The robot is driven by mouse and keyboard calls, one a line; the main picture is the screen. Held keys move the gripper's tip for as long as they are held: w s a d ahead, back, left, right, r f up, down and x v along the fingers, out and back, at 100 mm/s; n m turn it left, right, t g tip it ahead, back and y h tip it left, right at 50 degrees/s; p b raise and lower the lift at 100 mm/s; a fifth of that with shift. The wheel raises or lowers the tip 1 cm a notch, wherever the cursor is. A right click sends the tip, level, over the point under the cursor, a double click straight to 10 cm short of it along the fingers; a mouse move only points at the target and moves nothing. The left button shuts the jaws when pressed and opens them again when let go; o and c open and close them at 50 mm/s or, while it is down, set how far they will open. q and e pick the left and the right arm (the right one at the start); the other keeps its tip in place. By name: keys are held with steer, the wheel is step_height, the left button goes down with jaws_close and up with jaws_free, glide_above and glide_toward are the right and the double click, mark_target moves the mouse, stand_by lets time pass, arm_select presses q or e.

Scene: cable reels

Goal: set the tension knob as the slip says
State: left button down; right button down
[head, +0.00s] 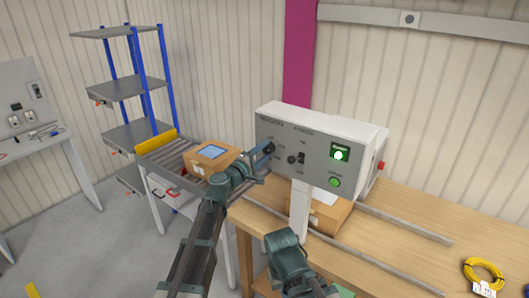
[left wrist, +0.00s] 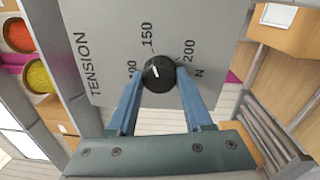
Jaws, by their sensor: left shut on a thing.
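The black tension knob (left wrist: 159,73) sits on the grey control panel (head: 318,142), with 100, 150 and 200 N marked around it. My left gripper (left wrist: 160,88) is shut on the knob, one blue finger on each side. Its white mark is small and slanted; I cannot tell the exact setting. In the head view my left gripper (head: 264,152) reaches the panel's left part and mostly hides the knob. A white sheet (head: 325,197), possibly the slip, lies on a box behind the panel's post; no writing is readable.
The panel has a lit green display (head: 340,152), a green button (head: 334,182) and a red button on its side. A box with a blue-white top (head: 212,152) sits on a roller conveyor at left. A yellow cable coil (head: 484,275) lies on the wooden bench (head: 420,215).

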arm_select(q)
steer(key=shift+c, duration=1.5)
jaws_free()
steer(key=v, duration=1.4)
steer(key=shift+d+f, duration=0.1)
